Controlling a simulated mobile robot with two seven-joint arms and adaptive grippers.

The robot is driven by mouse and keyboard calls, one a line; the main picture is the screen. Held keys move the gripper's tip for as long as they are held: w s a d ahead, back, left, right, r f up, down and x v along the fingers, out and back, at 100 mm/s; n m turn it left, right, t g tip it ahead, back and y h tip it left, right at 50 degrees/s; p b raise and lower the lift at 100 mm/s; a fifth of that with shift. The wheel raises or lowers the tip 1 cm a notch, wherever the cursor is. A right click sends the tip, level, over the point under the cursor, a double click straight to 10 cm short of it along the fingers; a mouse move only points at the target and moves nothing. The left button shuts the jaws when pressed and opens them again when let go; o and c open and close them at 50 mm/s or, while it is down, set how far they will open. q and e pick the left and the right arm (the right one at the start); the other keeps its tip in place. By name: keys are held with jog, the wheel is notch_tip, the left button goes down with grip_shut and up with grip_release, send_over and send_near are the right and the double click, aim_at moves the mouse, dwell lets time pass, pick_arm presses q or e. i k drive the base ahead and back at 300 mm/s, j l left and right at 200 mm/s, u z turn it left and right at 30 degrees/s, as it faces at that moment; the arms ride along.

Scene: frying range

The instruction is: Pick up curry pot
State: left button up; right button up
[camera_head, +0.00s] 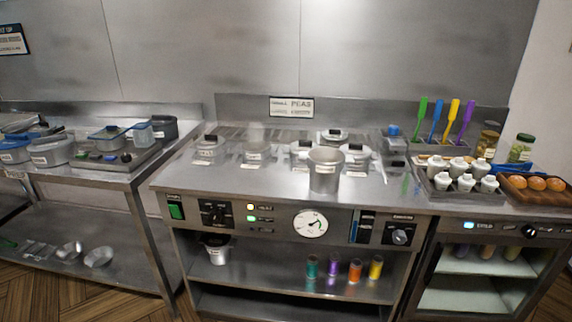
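An open metal pot (324,182) stands upright near the front edge of the frying range top (230,183), right of its middle. Another pot (217,255), light with a dark rim, stands on the shelf under the range at the left. Several lidded pots sit in a group behind, among them one at the left (209,152) and one at the right (355,158). Their labels are too small to read, so I cannot tell which is the curry pot. Neither of my grippers is in view.
A tray of white bottles (438,194) and a wooden board with brown round items (511,189) are at the right. Coloured-handled utensils stand behind. Containers (52,153) fill the left table. Small coloured bottles (355,272) stand on the shelf. The range's front left is clear.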

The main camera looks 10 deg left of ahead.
aim_at(256, 148)
jog(key=i+j, duration=0.1)
jog(key=j, duration=0.3)
jog(key=i+j, duration=0.15)
jog(key=j, duration=0.3)
jog(key=i+j+u, duration=0.1)
jog(key=j, duration=0.3)
jog(key=i+j, duration=0.1)
jog(key=j, duration=0.35)
